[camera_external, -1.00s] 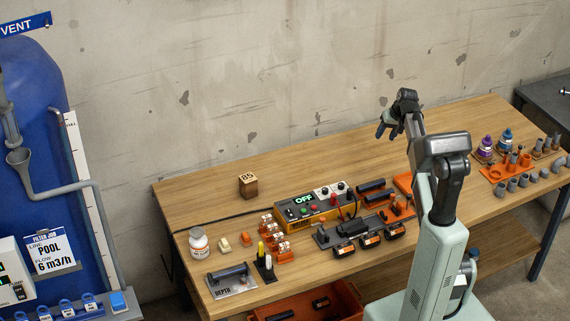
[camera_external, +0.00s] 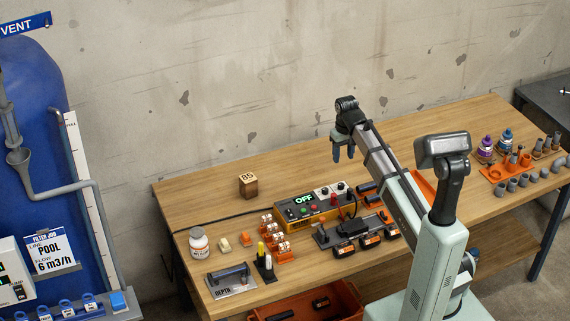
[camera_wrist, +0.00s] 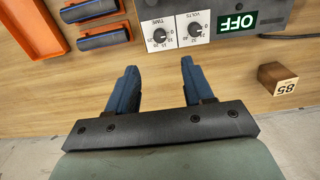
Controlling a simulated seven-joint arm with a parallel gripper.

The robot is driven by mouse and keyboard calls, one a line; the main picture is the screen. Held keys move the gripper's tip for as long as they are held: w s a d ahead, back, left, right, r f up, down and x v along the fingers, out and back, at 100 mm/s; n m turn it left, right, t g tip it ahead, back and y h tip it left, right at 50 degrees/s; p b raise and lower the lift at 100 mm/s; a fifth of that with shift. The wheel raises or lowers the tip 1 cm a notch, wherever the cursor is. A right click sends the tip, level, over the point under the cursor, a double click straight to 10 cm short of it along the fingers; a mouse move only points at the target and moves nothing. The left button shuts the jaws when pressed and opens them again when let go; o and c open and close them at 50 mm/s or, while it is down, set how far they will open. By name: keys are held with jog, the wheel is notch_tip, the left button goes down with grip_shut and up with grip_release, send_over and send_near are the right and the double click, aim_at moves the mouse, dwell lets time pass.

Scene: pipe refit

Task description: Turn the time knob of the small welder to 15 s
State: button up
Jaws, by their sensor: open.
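The small welder (camera_external: 299,211) is an orange and grey box on the workbench, its display reading OFF. In the wrist view its display (camera_wrist: 237,22) and two dark knobs on white plates show upside down. The time knob (camera_wrist: 159,36) is the left one there, beside the volts knob (camera_wrist: 194,29). In the external view the time knob (camera_external: 341,186) is at the welder's right end. Its exact setting is too small to read. My gripper (camera_external: 344,155) is open and empty, fingers down, above and behind the welder's right end. Its blue fingers (camera_wrist: 155,80) are apart from the knobs in the wrist view.
A wooden block marked 85 (camera_external: 248,185) stands left of the welder. A white jar (camera_external: 198,243) and small fittings stand at the left. The bench behind the welder is clear.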

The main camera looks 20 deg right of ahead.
aim_at(341, 184)
notch_tip(341, 184, down, 13)
dwell(0.7)
grip_shut()
dwell(0.5)
